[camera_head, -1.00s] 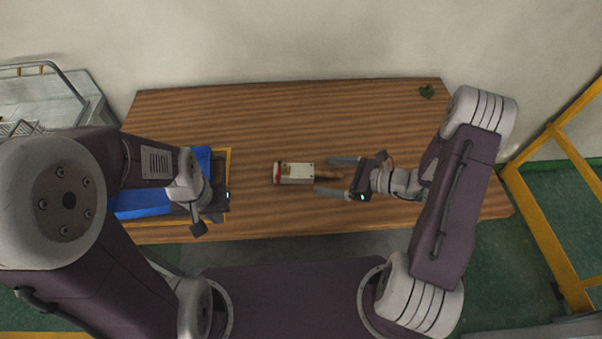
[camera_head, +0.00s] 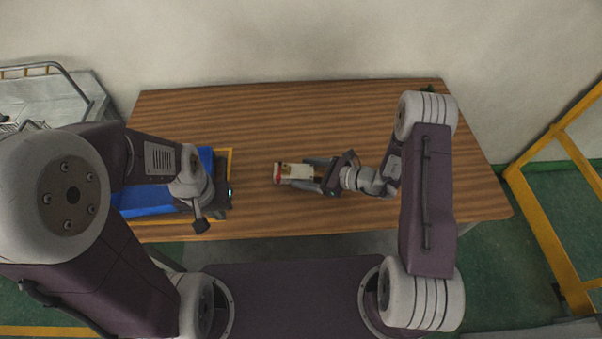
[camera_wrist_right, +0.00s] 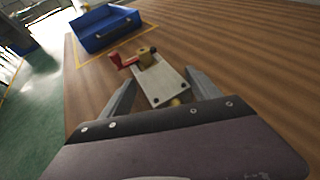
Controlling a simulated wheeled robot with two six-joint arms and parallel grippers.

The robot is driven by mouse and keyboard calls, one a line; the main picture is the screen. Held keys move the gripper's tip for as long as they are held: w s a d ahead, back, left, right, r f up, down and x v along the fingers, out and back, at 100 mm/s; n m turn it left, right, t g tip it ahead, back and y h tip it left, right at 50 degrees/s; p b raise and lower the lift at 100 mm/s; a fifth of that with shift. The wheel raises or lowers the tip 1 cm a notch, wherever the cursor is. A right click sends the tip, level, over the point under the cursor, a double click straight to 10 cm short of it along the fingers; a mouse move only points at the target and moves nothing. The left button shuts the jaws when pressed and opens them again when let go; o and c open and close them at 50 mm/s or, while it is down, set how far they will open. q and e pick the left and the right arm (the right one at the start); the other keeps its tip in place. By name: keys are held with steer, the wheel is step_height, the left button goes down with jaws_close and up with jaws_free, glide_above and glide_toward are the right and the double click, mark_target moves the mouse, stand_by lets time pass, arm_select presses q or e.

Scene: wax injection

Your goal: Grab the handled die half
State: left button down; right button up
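The handled die half (camera_head: 294,172) lies on the wooden table near its middle, a pale metal block with a red part at its left end. In the right wrist view the die half (camera_wrist_right: 163,82) shows a grey plate with small holes, a red handle and a brass-coloured piece at its far end. My right gripper (camera_head: 304,173) has its fingers on either side of the block; in the right wrist view the fingers (camera_wrist_right: 163,90) are apart, with gaps beside the block. My left gripper (camera_head: 218,205) is over the blue bin at the left; its fingers are not clear.
A blue bin (camera_head: 147,201) stands inside a yellow outline (camera_head: 231,160) at the table's left; it also shows in the right wrist view (camera_wrist_right: 105,30). The wooden table (camera_head: 300,110) is clear behind the die half.

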mark_target(306, 172)
jaws_close()
steer(key=shift+r, duration=0.15)
steer(key=shift+w+r, duration=0.1)
steer(key=shift+r, duration=0.55)
step_height(306, 172, up, 3)
steer(key=shift+f, duration=0.1)
steer(key=s+d+r+p, duration=0.4)
steer(key=s+r+p, duration=0.2)
steer(key=s, duration=0.5)
steer(key=shift+d+r, duration=0.35)
